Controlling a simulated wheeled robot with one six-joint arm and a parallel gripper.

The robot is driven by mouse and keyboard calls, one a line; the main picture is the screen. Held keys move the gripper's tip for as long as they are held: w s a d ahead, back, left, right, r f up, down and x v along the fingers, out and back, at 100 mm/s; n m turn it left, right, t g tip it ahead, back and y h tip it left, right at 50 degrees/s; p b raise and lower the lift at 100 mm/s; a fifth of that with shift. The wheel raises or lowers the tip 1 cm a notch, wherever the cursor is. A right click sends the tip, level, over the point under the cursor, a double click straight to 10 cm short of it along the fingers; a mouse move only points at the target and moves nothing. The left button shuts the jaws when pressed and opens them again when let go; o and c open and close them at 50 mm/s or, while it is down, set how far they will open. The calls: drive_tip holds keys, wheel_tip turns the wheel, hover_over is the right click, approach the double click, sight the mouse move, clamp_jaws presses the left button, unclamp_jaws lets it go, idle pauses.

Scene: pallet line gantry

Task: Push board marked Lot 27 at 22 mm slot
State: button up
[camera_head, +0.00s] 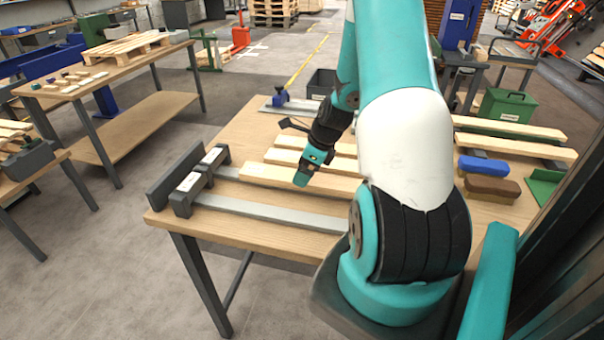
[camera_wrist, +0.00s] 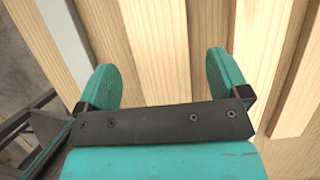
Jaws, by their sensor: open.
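Several pale wooden boards lie side by side on the wooden table (camera_head: 262,127). The nearest board (camera_head: 270,176) lies just behind a grey metal rail (camera_head: 275,212). My gripper (camera_head: 303,178) points down over the nearest boards, with its jaws apart. In the wrist view, my gripper (camera_wrist: 162,64) has two teal fingers spread above the boards, and a pale board (camera_wrist: 157,35) shows between them. Nothing is held. Contact with the wood cannot be told. No Lot 27 or 22 mm marking is readable, and my arm hides the middle of the boards.
Dark stop blocks (camera_head: 181,202) with white labels stand at the table's left end. Right of my arm lie a blue block (camera_head: 483,166), a brown block (camera_head: 492,188) and a green angled piece (camera_head: 545,187). A green box (camera_head: 508,105) stands behind.

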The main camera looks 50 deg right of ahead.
drive_tip(key=shift+x, duration=1.45)
drive_tip(key=shift+c, duration=0.2)
drive_tip(key=c, duration=1.1)
drive_tip(key=shift+f, duration=0.1)
